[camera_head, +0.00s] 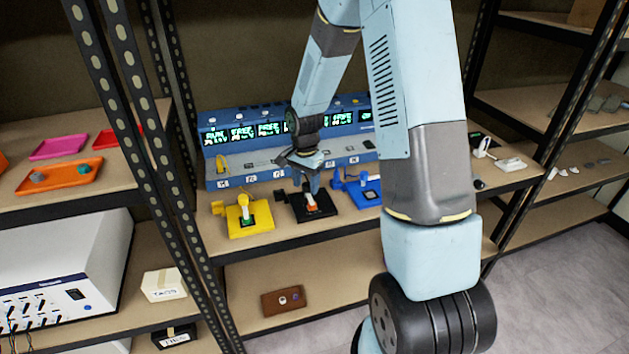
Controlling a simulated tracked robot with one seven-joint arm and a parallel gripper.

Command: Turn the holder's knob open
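A black holder (325,212) stands on the middle shelf, with a small white and orange part at its centre. A yellow holder (240,228) stands to its left and a blue holder (367,195) to its right, partly behind my arm. Each has an upright piece on a flat base. My gripper (308,188) points down just above the black holder and hides part of it. The fingers are too small to tell whether they are open or touching anything. I cannot make out for certain which part is the knob.
A blue machine (225,165) with several lit displays stands behind the holders. Dark perforated posts (142,110) frame the shelf on the left. Orange (55,177) and pink (57,148) trays lie on the left shelf. A brown block (270,303) lies on the lower shelf.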

